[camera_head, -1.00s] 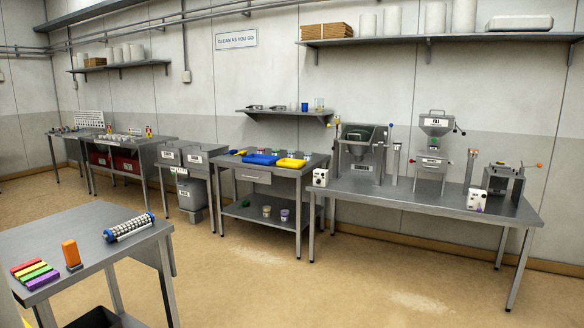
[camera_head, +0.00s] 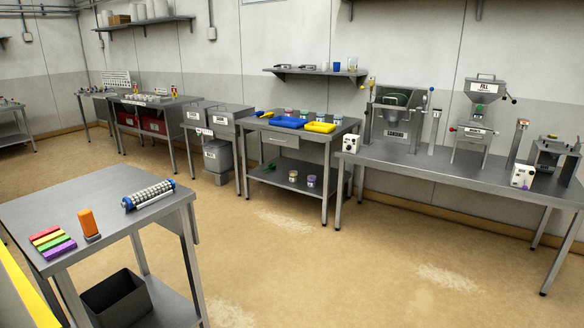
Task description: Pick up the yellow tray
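The yellow tray (camera_head: 320,127) lies on the top of a steel table (camera_head: 341,133) by the back wall, at its right end. A blue tray (camera_head: 288,122) lies just left of it. The yellow tray is small and far off, across open floor. Neither of my grippers shows in the head view.
A nearer table (camera_head: 95,217) at the left holds a roller (camera_head: 149,195), an orange block (camera_head: 89,224) and several coloured bars (camera_head: 53,241). A dark bin (camera_head: 115,298) sits on its lower shelf. A long machine bench (camera_head: 460,175) stands right. The floor (camera_head: 300,255) between is clear.

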